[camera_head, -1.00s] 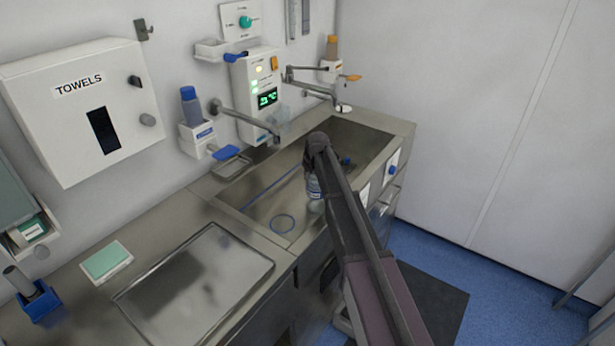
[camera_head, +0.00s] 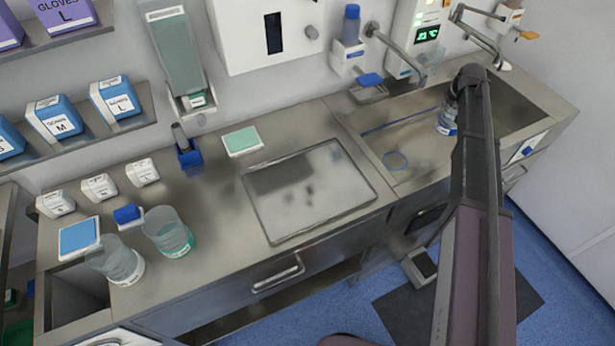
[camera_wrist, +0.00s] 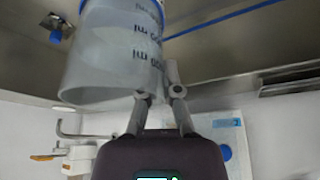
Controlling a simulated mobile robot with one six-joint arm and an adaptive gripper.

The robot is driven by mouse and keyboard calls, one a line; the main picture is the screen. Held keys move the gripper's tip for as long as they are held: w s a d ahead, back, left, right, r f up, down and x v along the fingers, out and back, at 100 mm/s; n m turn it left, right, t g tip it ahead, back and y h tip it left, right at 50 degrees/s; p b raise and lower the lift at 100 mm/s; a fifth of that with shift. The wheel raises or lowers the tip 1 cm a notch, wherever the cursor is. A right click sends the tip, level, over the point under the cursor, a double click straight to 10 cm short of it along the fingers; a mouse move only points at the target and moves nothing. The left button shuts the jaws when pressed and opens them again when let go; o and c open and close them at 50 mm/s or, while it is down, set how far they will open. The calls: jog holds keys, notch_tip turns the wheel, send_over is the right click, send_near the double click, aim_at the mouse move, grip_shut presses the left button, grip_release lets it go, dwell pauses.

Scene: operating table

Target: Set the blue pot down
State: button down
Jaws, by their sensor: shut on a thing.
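The blue pot is a clear, translucent cup with a blue band and dark markings. It shows in the head view (camera_head: 446,122) over the sink basin and large in the wrist view (camera_wrist: 112,62), its open mouth towards the lower part of the picture. My gripper (camera_wrist: 160,93) is shut on the pot at its wall near the mouth. In the head view my gripper (camera_head: 453,97) is partly hidden by my own arm. I cannot tell whether the pot's base touches the basin.
A clear pot (camera_head: 118,264) and a green-labelled pot (camera_head: 168,232) stand at the counter's left. Bare counter (camera_head: 215,205) lies between.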

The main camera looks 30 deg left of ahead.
aim_at(442, 119)
notch_tip(442, 119, up, 14)
jog(key=p, duration=1.3)
jog(key=shift+r, duration=0.25)
jog(key=shift+d, duration=0.15)
